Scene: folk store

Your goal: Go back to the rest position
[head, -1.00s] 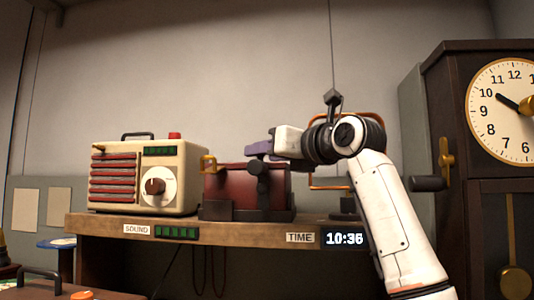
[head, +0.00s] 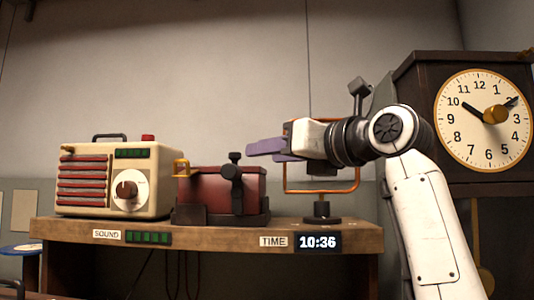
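My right gripper (head: 267,150) has purple fingers pointing left, in front of the back wall and just above the red box on the shelf. Its two fingers show offset from each other, with nothing visible between them. My white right arm (head: 428,220) rises from the lower right and bends at the dark wrist joint. The gripper looks clear of the red box (head: 206,192) and partly overlaps the orange wire frame (head: 322,190) in the picture. My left gripper is out of view.
A wooden shelf (head: 200,238) carries a cream radio (head: 160,165), the red box and the orange frame on a dark stand. Its display (head: 317,242) reads 10:36. A tall dark clock (head: 455,133) stands at right, close behind my arm. The space above the radio is open.

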